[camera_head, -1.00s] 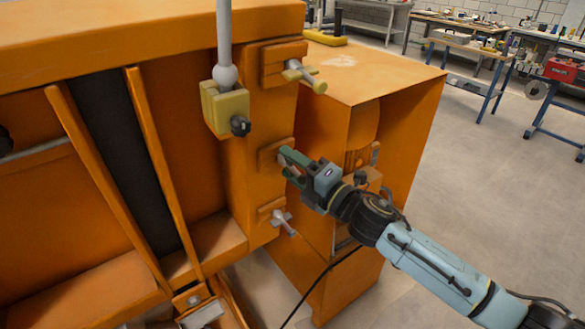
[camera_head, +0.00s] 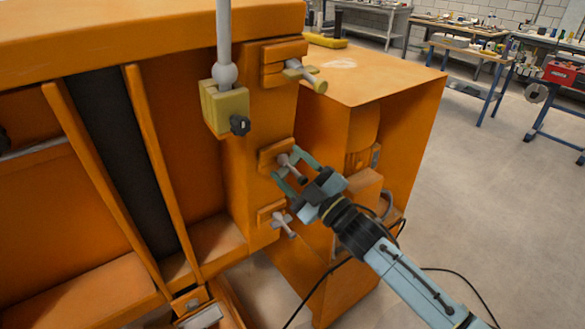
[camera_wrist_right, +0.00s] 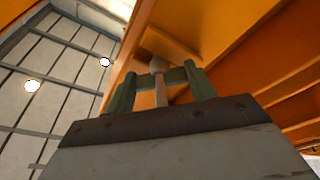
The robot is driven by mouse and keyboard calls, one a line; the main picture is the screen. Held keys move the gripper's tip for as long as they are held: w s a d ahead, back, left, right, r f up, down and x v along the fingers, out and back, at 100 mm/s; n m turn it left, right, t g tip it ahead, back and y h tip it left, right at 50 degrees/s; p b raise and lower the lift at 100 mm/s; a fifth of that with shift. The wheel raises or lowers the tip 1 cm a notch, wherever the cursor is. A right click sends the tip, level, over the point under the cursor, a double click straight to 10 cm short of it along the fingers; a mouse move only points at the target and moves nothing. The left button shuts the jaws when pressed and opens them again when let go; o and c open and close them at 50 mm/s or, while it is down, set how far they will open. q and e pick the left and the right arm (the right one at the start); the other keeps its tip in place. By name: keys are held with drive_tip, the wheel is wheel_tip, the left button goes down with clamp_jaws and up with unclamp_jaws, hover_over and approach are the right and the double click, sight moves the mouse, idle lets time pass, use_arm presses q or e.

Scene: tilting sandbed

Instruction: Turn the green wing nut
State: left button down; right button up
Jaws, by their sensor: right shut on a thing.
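Three handle-like fasteners sit in a column on the orange frame post. The middle one (camera_head: 293,168) has a pale shaft and dark end; I cannot make out a green colour on it. My right gripper (camera_head: 293,172) has its greenish fingers on either side of this middle fastener. In the right wrist view, the finger pads (camera_wrist_right: 160,82) close on its pale stem (camera_wrist_right: 158,68). The upper fastener (camera_head: 306,75) has a yellow-green end. The lower fastener (camera_head: 285,223) is grey with a dark end. My left gripper is not in view.
A yellow block (camera_head: 225,108) with a black knob (camera_head: 240,125) and a grey rod (camera_head: 224,35) stands left of the upper fastener. An orange cabinet (camera_head: 400,95) rises behind my right gripper. Open floor (camera_head: 490,190) lies to the right.

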drive_tip(key=m+t, duration=0.1)
drive_tip(key=m, duration=0.3)
drive_tip(key=shift+m, duration=0.3)
drive_tip(key=shift+m+t+h+p, duration=0.2)
drive_tip(key=shift+m+t+h, duration=0.15)
drive_tip(key=shift+m, duration=0.75)
drive_tip(key=shift+m+t+h+p, duration=0.15)
drive_tip(key=shift+m+t+h, duration=0.2)
drive_tip(key=shift+m, duration=0.75)
drive_tip(key=shift+f, duration=0.1)
drive_tip(key=o, duration=1)
drive_tip(key=shift+s, duration=0.1)
drive_tip(key=b+v, duration=0.1)
drive_tip(key=v, duration=1.2)
drive_tip(key=shift+s+d+b, duration=0.1)
drive_tip(key=shift+s+b, duration=0.05)
drive_tip(key=shift+b, duration=0.15)
